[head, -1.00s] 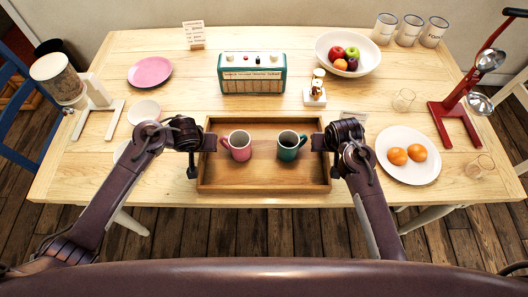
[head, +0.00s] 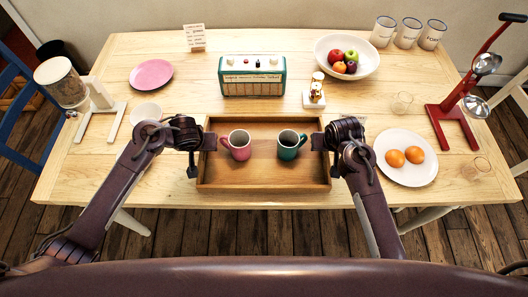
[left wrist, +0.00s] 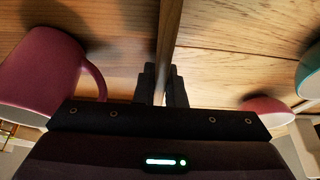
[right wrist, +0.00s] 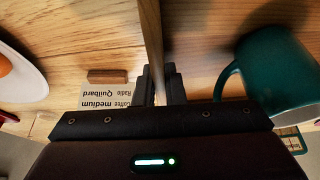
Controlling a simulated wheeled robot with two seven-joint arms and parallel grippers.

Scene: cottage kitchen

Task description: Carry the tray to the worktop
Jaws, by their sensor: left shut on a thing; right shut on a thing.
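The wooden tray (head: 262,184) is at the front middle of the table, with a pink mug (head: 239,147) and a green mug (head: 289,146) upright in it. My left gripper (head: 209,141) is shut on the tray's left wall; in the left wrist view the wall (left wrist: 168,30) runs between the fingers, with the pink mug (left wrist: 40,75) beside it. My right gripper (head: 318,141) is shut on the right wall, which also shows between the fingers in the right wrist view (right wrist: 151,30), near the green mug (right wrist: 275,75). The tray looks level. Its underside is hidden.
Behind the tray stand a teal radio (head: 252,76) and a small ornament (head: 315,92). A plate with two oranges (head: 407,172) is right of my right gripper. A red stand (head: 452,125) is far right. The table (head: 110,60) has bare patches.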

